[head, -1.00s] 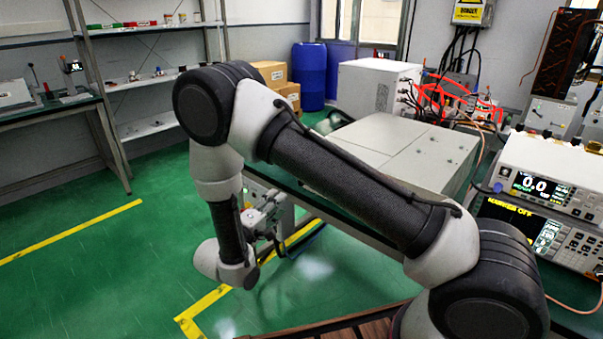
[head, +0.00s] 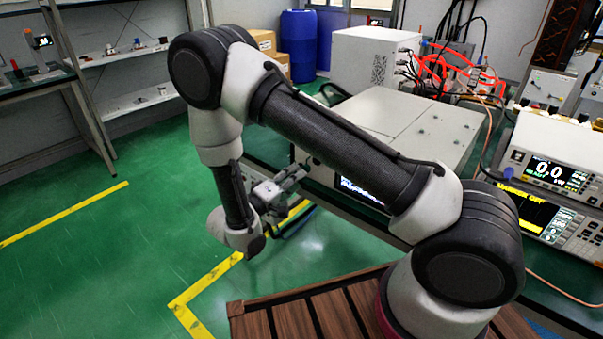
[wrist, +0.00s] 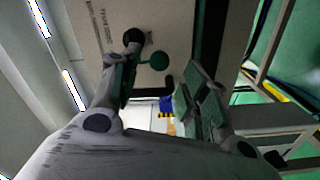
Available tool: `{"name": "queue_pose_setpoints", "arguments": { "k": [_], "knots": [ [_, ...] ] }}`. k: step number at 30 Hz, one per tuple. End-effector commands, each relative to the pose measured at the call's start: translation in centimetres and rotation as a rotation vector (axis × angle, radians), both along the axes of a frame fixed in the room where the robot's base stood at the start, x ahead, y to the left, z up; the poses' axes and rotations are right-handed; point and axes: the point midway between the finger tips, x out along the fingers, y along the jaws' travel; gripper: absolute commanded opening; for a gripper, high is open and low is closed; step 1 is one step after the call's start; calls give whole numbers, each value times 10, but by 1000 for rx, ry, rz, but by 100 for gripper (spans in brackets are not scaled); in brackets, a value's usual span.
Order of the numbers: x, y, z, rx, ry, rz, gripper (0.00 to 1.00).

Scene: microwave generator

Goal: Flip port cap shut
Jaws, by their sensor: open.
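A small round dark green disc, which looks like the port cap (wrist: 159,60), stands out from a beige panel (wrist: 172,28) in the wrist view. It lies between my two fingers, nearer the left one, and I cannot tell whether it touches that finger. My gripper (wrist: 165,75) is open with nothing held between its fingers. The port is not clearly seen; the left finger may cover it. In the head view my gripper (head: 290,178) is beside the front of the grey generator cabinet (head: 410,125), and the cap is not visible there.
A white box with red cables (head: 375,60) stands behind the cabinet. Instruments with lit displays (head: 550,180) are at the right. Shelves (head: 130,60) and a blue barrel (head: 298,45) are at the back. Green floor at the left is clear.

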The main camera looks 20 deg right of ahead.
Motion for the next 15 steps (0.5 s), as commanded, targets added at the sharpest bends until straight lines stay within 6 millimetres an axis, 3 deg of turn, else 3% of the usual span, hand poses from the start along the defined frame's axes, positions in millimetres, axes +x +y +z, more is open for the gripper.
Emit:
{"name": "queue_pose_setpoints", "arguments": {
  "k": [6,15],
  "knots": [
    [18,-28,0,-1,2,-2,45],
    [23,-35,0,0,1,1,45]
  ]
}}
